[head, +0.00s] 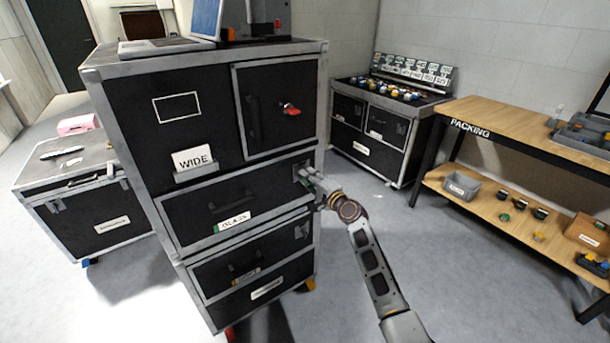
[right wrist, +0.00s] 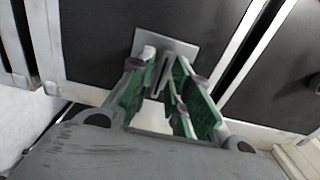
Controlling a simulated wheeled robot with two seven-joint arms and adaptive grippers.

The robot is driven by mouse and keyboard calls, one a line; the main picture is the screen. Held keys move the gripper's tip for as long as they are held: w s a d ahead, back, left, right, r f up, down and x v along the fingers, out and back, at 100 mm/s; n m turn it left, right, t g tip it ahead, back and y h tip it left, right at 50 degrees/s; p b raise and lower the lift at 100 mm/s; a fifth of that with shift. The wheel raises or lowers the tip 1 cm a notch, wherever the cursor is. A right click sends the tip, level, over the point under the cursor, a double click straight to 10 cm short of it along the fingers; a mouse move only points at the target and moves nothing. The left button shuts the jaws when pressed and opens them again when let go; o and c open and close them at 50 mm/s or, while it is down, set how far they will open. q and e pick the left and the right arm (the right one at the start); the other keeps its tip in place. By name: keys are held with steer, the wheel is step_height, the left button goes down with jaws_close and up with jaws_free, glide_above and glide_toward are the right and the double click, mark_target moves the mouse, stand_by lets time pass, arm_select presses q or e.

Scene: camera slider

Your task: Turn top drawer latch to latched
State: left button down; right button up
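The black top drawer (head: 237,207) is in the tall case in the head view, with a handle and a label that seems to read GLASS. It looks closed. Its latch plate (head: 298,168) is at the drawer's right end; it also shows in the right wrist view (right wrist: 180,46). My right gripper (head: 312,182) is at this latch, pointing at the drawer front. In the right wrist view its green-padded fingers stand apart around the grey latch piece (right wrist: 162,76). I cannot tell whether they touch it. The fingers partly hide the latch's angle. My left gripper is not in view.
A door with a red latch (head: 290,109) is above the drawer, and a lower drawer (head: 250,266) is below. A laptop (head: 165,45) lies on top of the case. The packing bench (head: 520,125) stands at the right. Floor (head: 460,270) between is clear.

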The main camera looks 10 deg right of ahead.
jaws_close()
steer(key=shift+c, duration=1)
jaws_free()
jaws_close()
steer(key=m+p, duration=0.3)
steer(key=m, duration=0.1)
